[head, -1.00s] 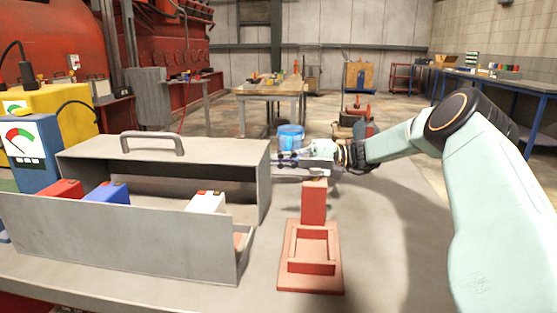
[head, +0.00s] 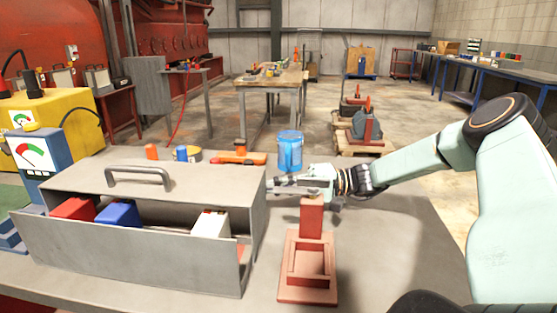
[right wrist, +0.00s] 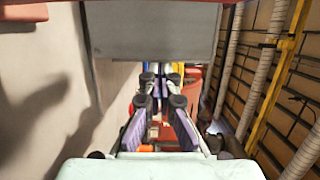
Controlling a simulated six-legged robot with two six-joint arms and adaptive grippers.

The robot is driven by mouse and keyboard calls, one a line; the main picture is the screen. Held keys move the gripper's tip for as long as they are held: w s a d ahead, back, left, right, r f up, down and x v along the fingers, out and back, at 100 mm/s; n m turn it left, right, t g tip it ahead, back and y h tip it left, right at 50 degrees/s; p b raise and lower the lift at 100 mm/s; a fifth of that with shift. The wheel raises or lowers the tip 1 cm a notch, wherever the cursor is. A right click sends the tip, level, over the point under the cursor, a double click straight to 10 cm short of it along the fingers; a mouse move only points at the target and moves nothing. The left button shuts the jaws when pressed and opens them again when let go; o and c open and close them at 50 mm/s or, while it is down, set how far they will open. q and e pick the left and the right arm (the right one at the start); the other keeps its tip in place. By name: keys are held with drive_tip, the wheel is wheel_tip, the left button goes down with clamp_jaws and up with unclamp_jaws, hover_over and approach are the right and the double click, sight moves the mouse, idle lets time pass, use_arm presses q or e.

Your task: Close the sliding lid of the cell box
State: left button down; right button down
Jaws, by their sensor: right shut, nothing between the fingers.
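The grey cell box (head: 130,258) stands on the left of the bench in the head view. Its grey lid (head: 205,188), with an arched handle (head: 140,178), covers the rear of the top. A long gap is open along the front. Red (head: 73,209), blue (head: 119,214) and white (head: 211,223) cells show in the gap. My right gripper (head: 274,184) is shut and empty, close to the box's right end near lid height; I cannot tell whether it touches. In the right wrist view, its fingers (right wrist: 158,78) point past a grey panel (right wrist: 150,30). My left gripper is out of view.
A red holder with a square recess (head: 308,268) and upright block stands right of the box, below my right gripper. A blue bucket (head: 290,150) and an orange tool (head: 240,158) are behind. A blue meter (head: 37,160) stands left. The bench's right side is clear.

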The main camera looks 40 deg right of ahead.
sight(264, 197)
drive_tip(key=shift+s+a+r+p, duration=0.2)
drive_tip(key=shift+s+a+p, duration=0.8)
drive_tip(key=shift+a+p, duration=0.15)
drive_tip(key=shift+s+a+f+p, duration=0.1)
drive_tip(key=shift+s+a+p, duration=0.35)
drive_tip(key=shift+a, duration=0.1)
